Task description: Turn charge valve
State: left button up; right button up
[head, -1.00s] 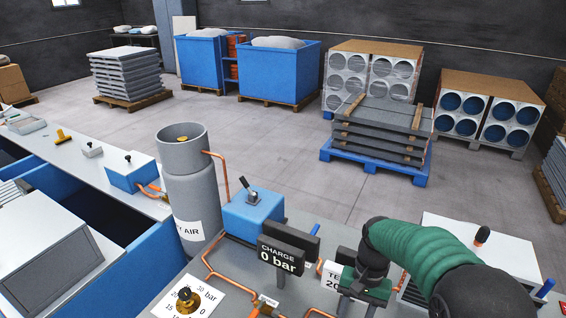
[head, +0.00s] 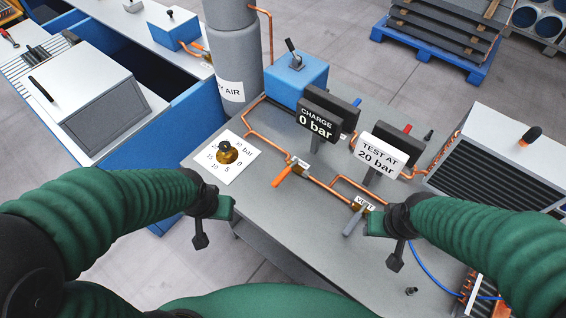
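A round brass dial with a black knob (head: 227,150) sits on a white bar scale to the left. A vent valve with a grey lever (head: 354,221) is to the right. My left gripper (head: 213,220) is at the bench's left front, apart from the dial. My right gripper (head: 386,238) is close to the vent valve; contact is unclear. Neither appears to hold anything.
A white "TEST AT 20 bar" sign (head: 381,152) stands right of the charge display. A grey cylinder (head: 232,55) and a blue box with a toggle (head: 297,80) stand at the back. A finned unit (head: 490,150) is at right. The bench front middle is clear.

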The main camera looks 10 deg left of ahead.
aim_at(288, 171)
jog(key=i+j, duration=0.15)
jog(key=j, duration=0.25)
jog(key=i+j, duration=0.1)
jog(key=j, duration=0.25)
jog(key=i+j, duration=0.15)
jog(key=j, duration=0.25)
jog(key=i+j, duration=0.15)
jog(key=j, duration=0.2)
